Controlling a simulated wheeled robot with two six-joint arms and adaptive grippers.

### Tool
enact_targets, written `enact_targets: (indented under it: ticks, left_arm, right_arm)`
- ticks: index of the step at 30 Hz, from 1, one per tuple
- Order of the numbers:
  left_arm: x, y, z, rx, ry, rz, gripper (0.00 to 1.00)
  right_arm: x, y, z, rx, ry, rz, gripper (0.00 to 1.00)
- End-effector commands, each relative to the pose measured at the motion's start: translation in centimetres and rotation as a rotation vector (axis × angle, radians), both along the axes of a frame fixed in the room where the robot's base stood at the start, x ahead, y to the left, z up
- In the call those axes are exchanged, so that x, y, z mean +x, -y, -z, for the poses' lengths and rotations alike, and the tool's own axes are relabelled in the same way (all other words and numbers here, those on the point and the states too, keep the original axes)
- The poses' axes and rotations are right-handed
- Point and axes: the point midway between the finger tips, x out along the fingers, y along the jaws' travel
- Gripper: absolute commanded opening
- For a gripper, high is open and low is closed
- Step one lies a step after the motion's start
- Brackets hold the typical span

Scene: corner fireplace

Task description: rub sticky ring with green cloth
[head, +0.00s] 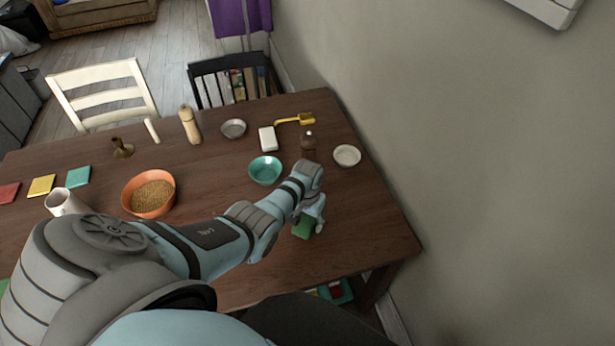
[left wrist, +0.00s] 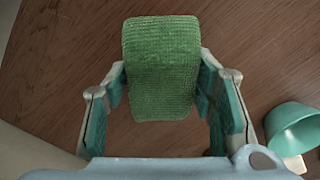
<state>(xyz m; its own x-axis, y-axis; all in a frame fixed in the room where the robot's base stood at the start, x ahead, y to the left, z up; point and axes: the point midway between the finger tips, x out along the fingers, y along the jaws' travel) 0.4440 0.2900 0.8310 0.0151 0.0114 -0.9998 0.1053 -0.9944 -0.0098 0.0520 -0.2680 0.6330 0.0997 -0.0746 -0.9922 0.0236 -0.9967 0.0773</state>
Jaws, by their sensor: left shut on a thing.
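The green cloth (head: 302,229) is a folded, ribbed pad, close to the right end of the dark wooden table (head: 365,225). My left gripper (head: 313,219) is shut on it. In the left wrist view the green cloth (left wrist: 162,60) sits between the two fingers of my left gripper (left wrist: 160,88), with wood grain below and around it. I cannot tell whether the cloth touches the tabletop. No sticky ring shows on the bare wood; it may be hidden under the cloth or my arm. My right gripper is not in view.
A teal bowl (head: 265,171) stands left of the gripper. A dark bottle (head: 308,146) and a white bowl (head: 347,156) stand behind it. An orange bowl (head: 149,193) of grain stands farther left. A wall (head: 480,170) rises to the right. The table's right front corner is clear.

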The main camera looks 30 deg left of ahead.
Motion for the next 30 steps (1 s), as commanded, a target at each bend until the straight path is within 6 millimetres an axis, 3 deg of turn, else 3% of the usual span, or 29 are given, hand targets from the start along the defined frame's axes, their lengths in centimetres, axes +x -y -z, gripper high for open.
enact_targets:
  ticks: [1, 11, 21, 30]
  left_arm:
    - [-0.1, 0.0, 0.2, 0.000, 0.000, 0.001, 0.07]
    - [-0.2, 0.1, -0.4, -0.001, -0.003, 0.000, 0.07]
    - [-0.2, 0.1, -3.3, -0.001, -0.002, 0.000, 0.07]
    - [-0.1, 0.1, -3.3, -0.001, -0.002, 0.000, 0.07]
  right_arm:
    - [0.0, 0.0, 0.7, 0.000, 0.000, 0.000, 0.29]
    - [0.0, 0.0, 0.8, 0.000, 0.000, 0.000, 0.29]
    - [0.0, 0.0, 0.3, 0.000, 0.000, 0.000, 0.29]
    - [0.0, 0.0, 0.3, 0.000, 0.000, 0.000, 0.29]
